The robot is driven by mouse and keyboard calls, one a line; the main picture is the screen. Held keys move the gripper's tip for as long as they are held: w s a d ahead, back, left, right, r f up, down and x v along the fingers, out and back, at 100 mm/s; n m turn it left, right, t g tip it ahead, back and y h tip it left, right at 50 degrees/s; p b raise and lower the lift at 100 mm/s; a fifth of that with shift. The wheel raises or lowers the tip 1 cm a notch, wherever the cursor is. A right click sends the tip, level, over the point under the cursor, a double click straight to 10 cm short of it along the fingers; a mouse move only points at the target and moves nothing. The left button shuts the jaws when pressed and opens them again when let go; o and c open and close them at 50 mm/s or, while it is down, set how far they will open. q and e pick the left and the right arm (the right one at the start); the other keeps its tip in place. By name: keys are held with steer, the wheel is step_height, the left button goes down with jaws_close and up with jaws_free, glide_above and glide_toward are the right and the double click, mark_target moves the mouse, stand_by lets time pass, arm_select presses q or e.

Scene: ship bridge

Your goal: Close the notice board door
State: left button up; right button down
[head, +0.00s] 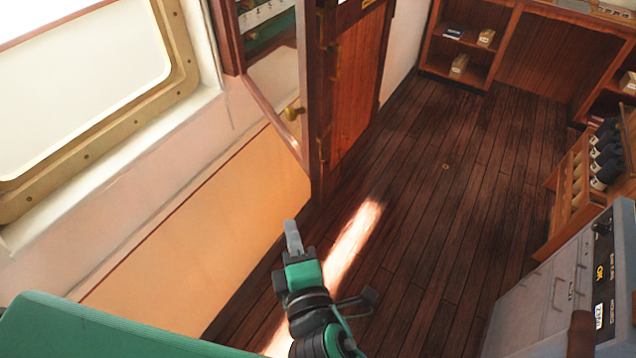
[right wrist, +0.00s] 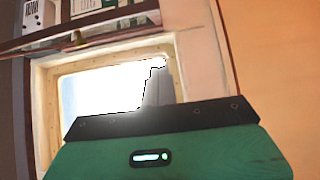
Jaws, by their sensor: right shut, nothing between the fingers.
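The notice board door (head: 270,106) is a wood-framed glass panel at the top centre-left of the head view. It stands swung out from the wall at an angle, with a brass knob (head: 291,113) low near its right edge. Part of a green board with white paper (head: 264,18) shows through the glass. My right gripper (head: 291,232) is shut and empty, below the door and apart from it. In the right wrist view, papers on the board (right wrist: 40,14) and a wooden rail with a brass knob (right wrist: 79,39) show at upper left. My left gripper is out of view.
A brass-framed window (head: 185,75) is in the wall at left, above an orange wall panel (head: 205,235). A wooden room door (head: 352,75) stands just behind the notice board door. A grey console (head: 545,295) is at lower right. The plank floor (head: 425,210) between is clear.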

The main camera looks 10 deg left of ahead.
steer(key=w+r+b, duration=0.1)
steer(key=w, duration=1)
steer(key=shift+w+a, duration=0.2)
steer(key=shift+a, duration=0.25)
steer(key=shift+r, duration=0.1)
